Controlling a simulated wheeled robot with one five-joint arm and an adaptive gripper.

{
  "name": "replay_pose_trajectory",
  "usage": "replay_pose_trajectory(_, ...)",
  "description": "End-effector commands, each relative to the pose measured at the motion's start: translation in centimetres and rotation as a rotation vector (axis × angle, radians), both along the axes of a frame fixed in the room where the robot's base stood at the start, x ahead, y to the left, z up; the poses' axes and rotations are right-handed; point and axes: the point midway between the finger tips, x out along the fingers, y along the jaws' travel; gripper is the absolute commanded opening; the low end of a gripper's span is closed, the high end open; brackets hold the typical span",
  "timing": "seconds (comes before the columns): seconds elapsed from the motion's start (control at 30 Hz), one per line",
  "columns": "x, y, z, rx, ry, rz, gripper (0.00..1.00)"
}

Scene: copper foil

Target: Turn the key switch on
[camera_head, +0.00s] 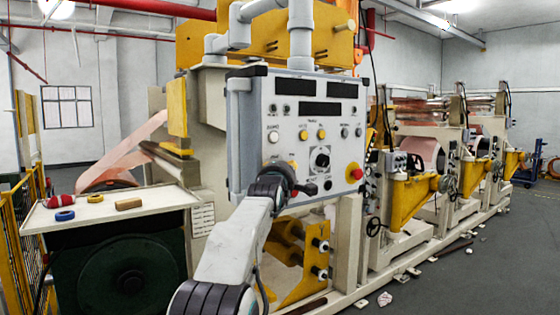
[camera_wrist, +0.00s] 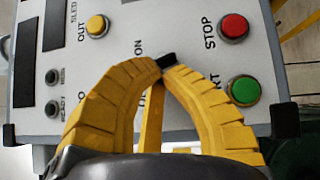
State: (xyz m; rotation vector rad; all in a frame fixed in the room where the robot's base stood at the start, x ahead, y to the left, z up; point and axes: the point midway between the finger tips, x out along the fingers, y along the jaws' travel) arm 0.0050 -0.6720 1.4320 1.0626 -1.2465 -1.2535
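The grey control panel (camera_head: 258,125) stands in front of the machine. My gripper (camera_wrist: 166,68) is at its lower left part. In the wrist view its two yellow fingers curve in and their tips meet at a small black handle (camera_wrist: 167,58), which looks like the key of the key switch. The fingers hide most of the switch and part of its label, so its marked position cannot be read. In the head view my gripper (camera_head: 293,167) covers this part of the panel.
A red STOP button (camera_wrist: 233,26) and a green button (camera_wrist: 244,90) lie right of the fingers in the wrist view; a yellow button (camera_wrist: 97,26) lies left. A black rotary knob (camera_head: 321,158) and a red mushroom button (camera_head: 354,172) are on the panel's right part.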

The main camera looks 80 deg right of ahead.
Motion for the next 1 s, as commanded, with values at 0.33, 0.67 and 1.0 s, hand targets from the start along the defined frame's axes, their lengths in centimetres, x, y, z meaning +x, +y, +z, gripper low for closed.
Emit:
replay_pose_trajectory(0.33,-0.11,-0.04,1.16,0.154,-0.182,-0.004,0.00)
replay_pose_trajectory(0.67,-0.16,-0.10,0.82,0.162,-0.193,-0.005,0.00)
replay_pose_trajectory(1.0,-0.16,-0.10,0.85,0.161,-0.192,-0.005,0.00)
